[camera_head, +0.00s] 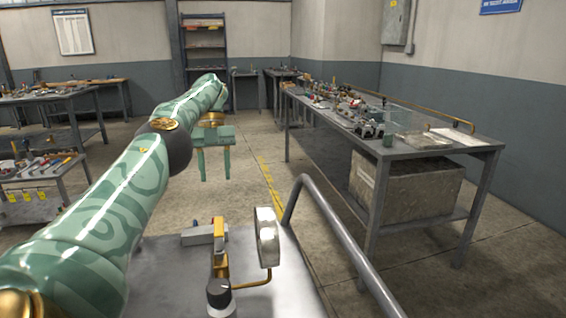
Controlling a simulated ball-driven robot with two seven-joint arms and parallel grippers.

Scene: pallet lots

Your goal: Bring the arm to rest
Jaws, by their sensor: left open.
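My left arm (120,190) comes in from the lower left and reaches forward, green with swirl patterns and a dark elbow joint. My left gripper (214,178) hangs from its far end with two green fingers pointing down. The fingers are apart and nothing is between them. It is in the air, beyond the far edge of the grey metal surface in front of me. My right arm and gripper are not in view.
A long workbench (478,143) with small parts stands at the right, a large box (405,190) on its lower shelf. A grey rail (335,232) curves near me beside a clamp-like device (220,262). Workbenches (72,104) stand at the left. Open floor (235,205) lies between.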

